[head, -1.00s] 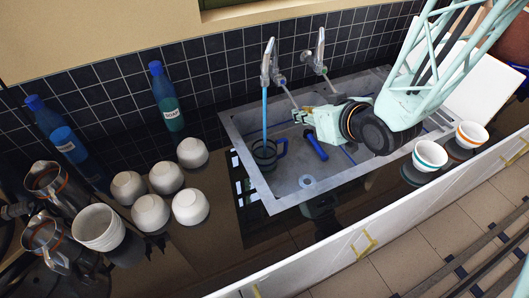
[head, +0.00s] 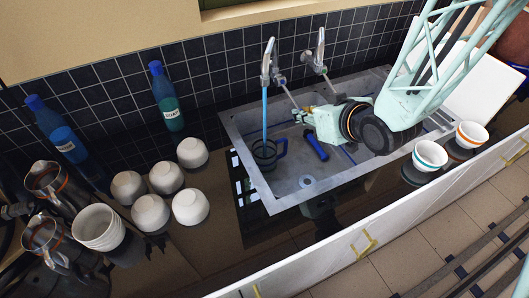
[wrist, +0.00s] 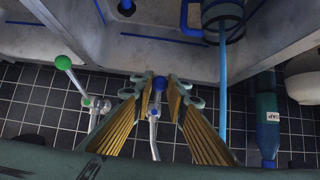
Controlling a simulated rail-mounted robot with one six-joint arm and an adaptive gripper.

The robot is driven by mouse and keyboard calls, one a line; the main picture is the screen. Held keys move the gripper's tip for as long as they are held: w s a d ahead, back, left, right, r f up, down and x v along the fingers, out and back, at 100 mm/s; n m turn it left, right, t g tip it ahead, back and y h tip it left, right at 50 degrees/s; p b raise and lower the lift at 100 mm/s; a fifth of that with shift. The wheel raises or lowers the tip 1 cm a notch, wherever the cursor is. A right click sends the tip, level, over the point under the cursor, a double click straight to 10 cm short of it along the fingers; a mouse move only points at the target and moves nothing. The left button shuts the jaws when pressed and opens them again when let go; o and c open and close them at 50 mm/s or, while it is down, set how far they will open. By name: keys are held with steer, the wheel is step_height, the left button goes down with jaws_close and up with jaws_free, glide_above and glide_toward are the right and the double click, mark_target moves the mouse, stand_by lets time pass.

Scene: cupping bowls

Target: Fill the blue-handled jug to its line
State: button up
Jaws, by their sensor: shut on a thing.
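The blue-handled jug (head: 264,156) stands in the left part of the sink (head: 290,193), under the left tap (head: 267,62). A blue stream of water (head: 264,112) runs from that tap into the jug. Its blue handle is on the right. The jug is partly cut off in the wrist view (wrist: 222,12); its line and water level cannot be made out. My gripper (head: 304,117) is at the left tap's lever, right of the stream. In the wrist view my gripper (wrist: 160,86) is shut on the blue-knobbed lever (wrist: 154,125).
A second tap (head: 319,55) with a green-knobbed lever (wrist: 78,80) stands close beside. A blue object (head: 316,146) lies in the sink. Several white bowls (head: 163,177), bottles (head: 166,100) and metal jugs (head: 46,235) stand left. Two striped bowls (head: 430,156) stand right.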

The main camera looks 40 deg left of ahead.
steer(key=shift+f, duration=0.1)
stand_by(0.5)
steer(key=shift+o, duration=0.2)
steer(key=shift+w+a+f+b, duration=0.1)
steer(key=shift+a+f+b, duration=0.15)
steer(key=shift+f+b, duration=0.65)
steer(key=shift+c, duration=0.2)
steer(key=o, duration=0.8)
steer(key=shift+v, duration=5.95)
